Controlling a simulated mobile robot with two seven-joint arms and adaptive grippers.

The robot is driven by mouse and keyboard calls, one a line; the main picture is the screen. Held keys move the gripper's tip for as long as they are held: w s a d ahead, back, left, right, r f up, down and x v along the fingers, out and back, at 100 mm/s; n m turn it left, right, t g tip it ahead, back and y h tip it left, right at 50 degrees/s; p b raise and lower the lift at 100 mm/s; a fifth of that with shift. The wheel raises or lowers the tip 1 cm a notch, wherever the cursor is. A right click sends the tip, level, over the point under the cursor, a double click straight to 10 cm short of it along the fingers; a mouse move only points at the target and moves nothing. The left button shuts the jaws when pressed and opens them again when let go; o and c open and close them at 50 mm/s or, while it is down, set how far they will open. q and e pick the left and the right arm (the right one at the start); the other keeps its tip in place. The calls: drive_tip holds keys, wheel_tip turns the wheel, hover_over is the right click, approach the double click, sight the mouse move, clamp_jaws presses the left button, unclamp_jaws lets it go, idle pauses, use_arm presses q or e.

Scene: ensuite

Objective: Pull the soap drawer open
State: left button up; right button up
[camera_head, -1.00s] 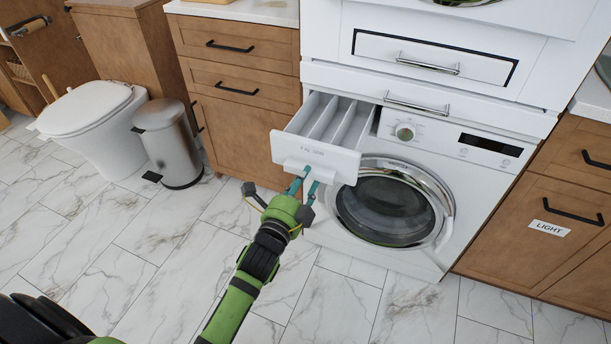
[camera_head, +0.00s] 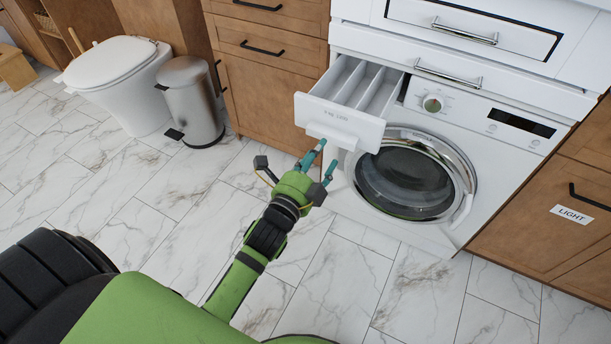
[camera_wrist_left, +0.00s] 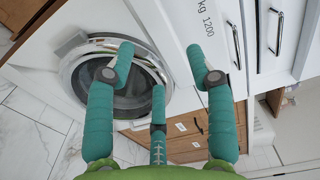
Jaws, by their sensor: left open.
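The soap drawer (camera_head: 341,123) of the white washing machine stands pulled out, with its long compartments showing from above. Its white front has a lip-like handle (camera_head: 333,143) along the bottom edge. My left gripper (camera_head: 325,160) is just below and in front of this handle. Its teal fingers are spread and hold nothing, and they look slightly apart from the handle. The left wrist view shows the spread fingers (camera_wrist_left: 160,72) and the printed white drawer front (camera_wrist_left: 200,25) beyond them. The right gripper is not in view.
The round washer door (camera_head: 407,180) is right of my gripper. A wooden cabinet (camera_head: 262,98) stands left of the machine, with a metal bin (camera_head: 192,103) and a toilet (camera_head: 112,80) further left. The marble floor in front is clear.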

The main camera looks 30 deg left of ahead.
use_arm(q)
drive_tip(key=s, duration=0.8)
drive_tip(key=shift+s+a, duration=0.15)
drive_tip(key=shift+s, duration=0.05)
